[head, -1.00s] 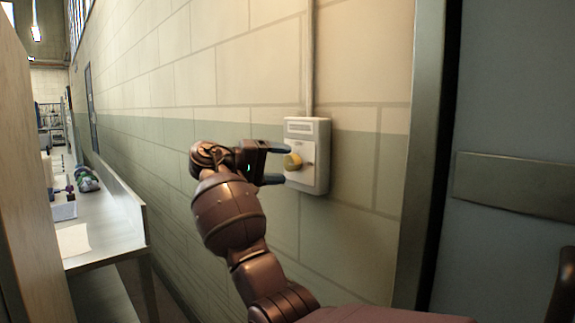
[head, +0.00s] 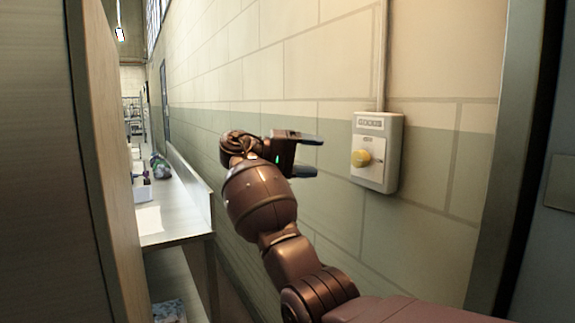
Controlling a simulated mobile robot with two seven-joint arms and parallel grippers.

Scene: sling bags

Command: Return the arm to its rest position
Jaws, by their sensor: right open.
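My right arm reaches up from the lower right in the head view. Its gripper (head: 308,156) is open and empty, with its two dark fingers pointing right. A clear gap separates the fingertips from the knob. My left gripper is not in view.
A metal counter (head: 178,207) runs along the wall at the left, with several small items and a white sheet (head: 148,220) on it. A wooden panel edge (head: 104,150) stands close at left. A dark door frame (head: 520,160) is at right.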

